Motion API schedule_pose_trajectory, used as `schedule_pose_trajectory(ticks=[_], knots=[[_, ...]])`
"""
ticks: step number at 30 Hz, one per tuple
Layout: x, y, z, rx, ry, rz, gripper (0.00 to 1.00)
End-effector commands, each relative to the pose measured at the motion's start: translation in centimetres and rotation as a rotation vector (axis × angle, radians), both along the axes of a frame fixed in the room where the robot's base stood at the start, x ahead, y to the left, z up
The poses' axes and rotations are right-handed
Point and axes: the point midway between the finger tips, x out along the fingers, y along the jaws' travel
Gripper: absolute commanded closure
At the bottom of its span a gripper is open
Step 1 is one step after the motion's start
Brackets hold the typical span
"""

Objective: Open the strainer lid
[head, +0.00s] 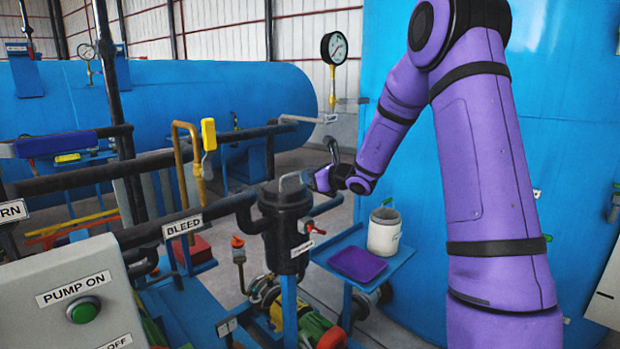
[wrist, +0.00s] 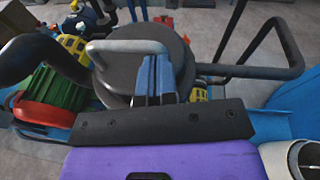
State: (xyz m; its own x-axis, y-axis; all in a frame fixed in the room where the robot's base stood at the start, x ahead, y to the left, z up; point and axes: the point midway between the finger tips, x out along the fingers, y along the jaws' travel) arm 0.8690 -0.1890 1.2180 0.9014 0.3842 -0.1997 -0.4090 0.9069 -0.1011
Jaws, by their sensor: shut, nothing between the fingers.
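The strainer (head: 285,232) is a black upright cylinder in the pipework, left of my arm in the head view. Its dark round lid (wrist: 121,76) lies flat on top and looks closed. A light grey bar handle (wrist: 125,47) rises from the lid; it also shows in the head view (head: 291,178). My gripper (wrist: 155,65) has its blue fingers together with nothing between them. In the wrist view the fingers overlap the lid and the handle's right end. I cannot tell whether they touch. In the head view my gripper is just right of the handle.
A blue side shelf (head: 401,254) right of the strainer carries a purple tray (head: 358,264) and a white bucket (head: 384,232). Dark pipes (head: 150,162) and a yellow-handled valve (head: 208,134) stand to the left. A control box (head: 70,290) is at front left. A large blue tank (head: 405,270) stands behind my arm.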

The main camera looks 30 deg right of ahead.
Motion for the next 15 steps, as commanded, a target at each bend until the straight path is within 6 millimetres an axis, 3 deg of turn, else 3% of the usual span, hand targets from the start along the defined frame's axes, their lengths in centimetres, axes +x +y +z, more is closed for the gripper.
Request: schedule_pose_trajectory(ticks=[15], knots=[[0.48, 0.14, 1.03, -0.017, 0.059, 0.0, 1.0]])
